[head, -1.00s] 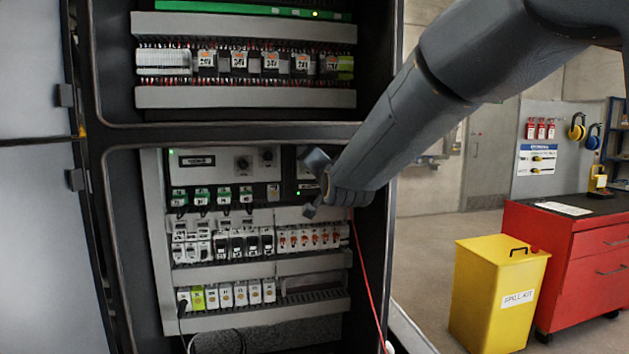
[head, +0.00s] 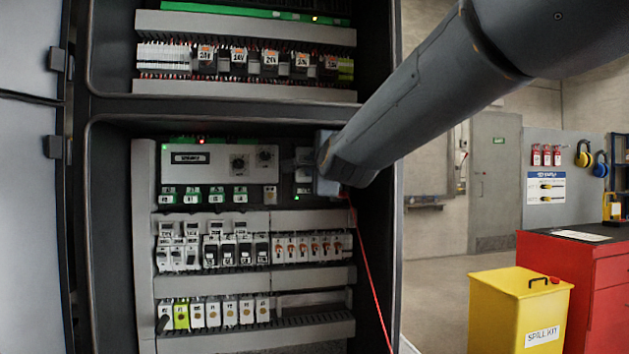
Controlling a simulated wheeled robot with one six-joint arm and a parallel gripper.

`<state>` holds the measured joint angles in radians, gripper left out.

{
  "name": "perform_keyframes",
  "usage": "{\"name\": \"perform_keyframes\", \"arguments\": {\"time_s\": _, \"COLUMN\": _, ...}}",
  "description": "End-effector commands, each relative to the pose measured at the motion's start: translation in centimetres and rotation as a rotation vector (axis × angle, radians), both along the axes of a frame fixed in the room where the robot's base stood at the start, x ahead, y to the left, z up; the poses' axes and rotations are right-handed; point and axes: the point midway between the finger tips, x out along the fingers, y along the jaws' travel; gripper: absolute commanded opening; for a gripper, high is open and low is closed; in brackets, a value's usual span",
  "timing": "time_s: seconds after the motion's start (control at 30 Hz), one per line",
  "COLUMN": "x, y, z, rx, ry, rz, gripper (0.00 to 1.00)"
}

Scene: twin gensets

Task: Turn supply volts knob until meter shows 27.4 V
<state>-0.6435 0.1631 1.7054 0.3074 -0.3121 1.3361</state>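The supply unit is a pale grey panel (head: 215,178) in the cabinet's lower bay. It carries a small dark meter (head: 190,158) at its left, whose digits are too small to read. Two dark round knobs, a left one (head: 238,164) and a right one (head: 266,156), sit on its right half; their labels are not legible. My gripper (head: 306,168) is at the panel's right, in front of a dark module and apart from both knobs. My forearm and wrist hide most of it, so its fingers cannot be made out clearly.
Rows of breakers (head: 212,252) and terminal blocks (head: 228,312) fill the bay below. A red cable (head: 372,270) hangs by the cabinet's right wall. A yellow spill-kit bin (head: 500,315) and a red tool cabinet (head: 612,290) stand at the right, on the floor outside.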

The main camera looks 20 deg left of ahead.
Motion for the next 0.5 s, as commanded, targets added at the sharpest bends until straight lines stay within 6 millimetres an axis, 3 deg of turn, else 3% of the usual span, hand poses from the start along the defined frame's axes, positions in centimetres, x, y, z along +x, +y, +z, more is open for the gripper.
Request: {"name": "perform_keyframes", "arguments": {"time_s": 0.5, "x": 0.03, "y": -0.02, "z": -0.08, "rx": 0.084, "ry": 0.054, "rz": -0.001, "gripper": 0.0}}
